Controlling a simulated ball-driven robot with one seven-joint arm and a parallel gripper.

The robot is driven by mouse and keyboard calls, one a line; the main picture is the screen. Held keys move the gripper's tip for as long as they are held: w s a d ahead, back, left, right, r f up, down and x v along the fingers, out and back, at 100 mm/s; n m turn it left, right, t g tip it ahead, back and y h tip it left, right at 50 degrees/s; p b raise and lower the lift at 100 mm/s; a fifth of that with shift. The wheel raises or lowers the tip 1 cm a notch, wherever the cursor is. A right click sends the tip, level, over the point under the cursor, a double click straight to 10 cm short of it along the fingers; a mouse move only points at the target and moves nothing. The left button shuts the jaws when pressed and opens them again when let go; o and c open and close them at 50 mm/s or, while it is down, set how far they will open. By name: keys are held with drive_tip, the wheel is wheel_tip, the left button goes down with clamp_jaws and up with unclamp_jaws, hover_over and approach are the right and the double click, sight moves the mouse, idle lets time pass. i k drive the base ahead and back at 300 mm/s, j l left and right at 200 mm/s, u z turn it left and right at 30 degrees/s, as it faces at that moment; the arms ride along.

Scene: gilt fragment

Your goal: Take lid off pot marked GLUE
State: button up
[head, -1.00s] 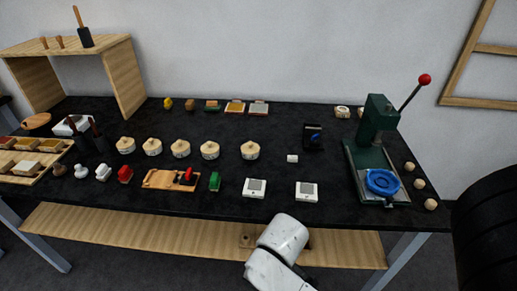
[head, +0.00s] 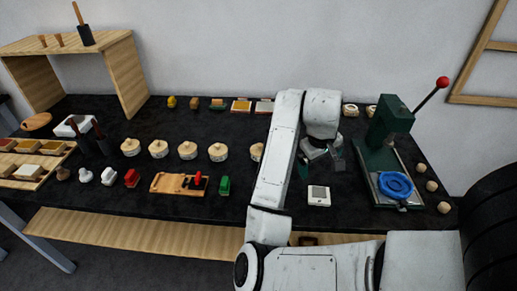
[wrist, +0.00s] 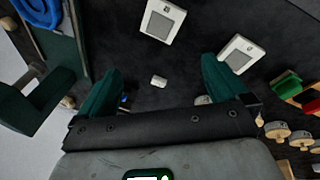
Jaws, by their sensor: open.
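Several round, pale wooden lidded pots stand in a row along the middle of the dark table: a first pot (head: 131,147), a second (head: 158,149), a third (head: 187,150), a fourth (head: 218,152) and a fifth (head: 257,152) partly hidden by my arm. Their front markings are too small to read, so I cannot tell which says GLUE. Some pots show at the right edge of the wrist view (wrist: 276,130). My gripper (wrist: 160,68) is open and empty above the table, right of the pot row, as the head view also shows (head: 324,158).
A green press (head: 390,130) with a red-knobbed lever and blue ring stands right of my gripper. A small white block (wrist: 158,81) lies below the open fingers. White square devices (head: 318,196), a wooden board (head: 178,184) and a green block (head: 224,186) lie in front.

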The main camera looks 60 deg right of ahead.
sight(256, 150)
drive_tip(key=i+l, duration=0.75)
drive_tip(key=i, duration=0.05)
